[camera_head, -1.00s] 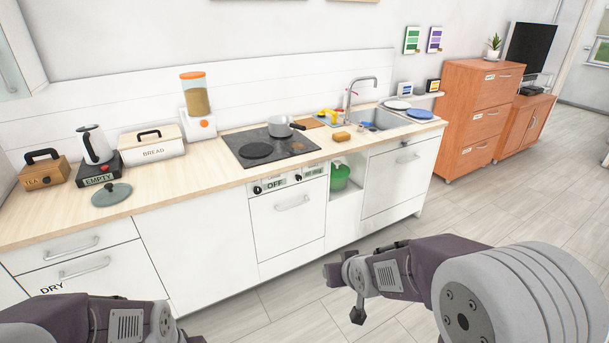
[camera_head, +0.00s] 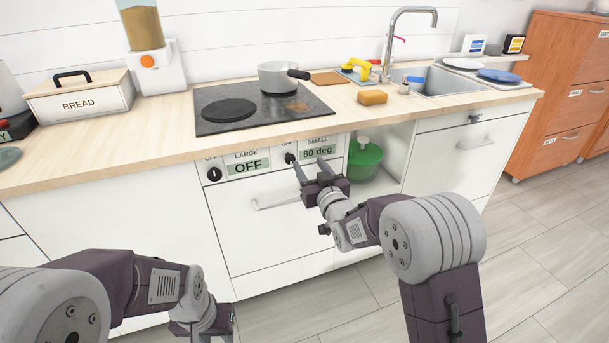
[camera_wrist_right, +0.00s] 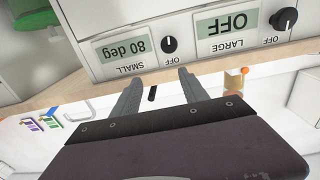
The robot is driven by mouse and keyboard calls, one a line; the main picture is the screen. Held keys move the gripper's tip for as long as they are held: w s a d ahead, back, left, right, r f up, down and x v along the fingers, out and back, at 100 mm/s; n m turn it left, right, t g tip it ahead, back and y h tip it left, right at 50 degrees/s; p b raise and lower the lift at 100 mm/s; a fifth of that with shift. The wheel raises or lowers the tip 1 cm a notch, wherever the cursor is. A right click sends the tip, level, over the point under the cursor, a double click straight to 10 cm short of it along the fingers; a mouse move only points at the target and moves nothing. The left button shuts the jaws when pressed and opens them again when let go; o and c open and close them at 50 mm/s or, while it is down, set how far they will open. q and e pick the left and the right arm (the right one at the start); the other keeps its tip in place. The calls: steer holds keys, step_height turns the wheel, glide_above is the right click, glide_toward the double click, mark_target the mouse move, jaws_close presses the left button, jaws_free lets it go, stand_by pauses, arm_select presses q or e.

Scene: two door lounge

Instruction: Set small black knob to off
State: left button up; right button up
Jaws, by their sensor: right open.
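The small black knob (camera_head: 290,158) sits on the white front panel below the hob, left of the SMALL display (camera_head: 318,153), which reads 80 deg. In the right wrist view, turned upside down, the knob (camera_wrist_right: 169,44) shows with a pale mark across it. My right gripper (camera_head: 310,167) is open and empty in front of the panel, just below the knob and display. In the wrist view its fingertips (camera_wrist_right: 160,75) point toward the knob, apart from it. My left gripper (camera_head: 205,322) hangs low at the bottom of the head view; its jaw opening is unclear.
A second black knob (camera_head: 214,174) stands by the LARGE display (camera_head: 248,164), which reads OFF. A drawer handle (camera_head: 285,200) lies below the panel. A grey pot (camera_head: 278,78) sits on the hob (camera_head: 255,122).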

mark_target(291, 161)
step_height(291, 161, down, 3)
steer(key=s+a+b, duration=0.2)
steer(key=x, duration=0.2)
steer(key=p+x, duration=0.1)
steer(key=x, duration=0.2)
steer(key=f+p+x, duration=0.1)
steer(key=x, duration=0.2)
steer(key=shift+w, duration=0.25)
steer(key=shift+w+a+r, duration=0.15)
steer(key=shift+w+a, duration=0.05)
steer(key=shift+w, duration=0.25)
arm_select(q)
steer(key=shift+s+a+f, duration=0.3)
steer(key=shift+s+f, duration=0.3)
steer(key=shift+f, duration=0.05)
arm_select(e)
jaws_close()
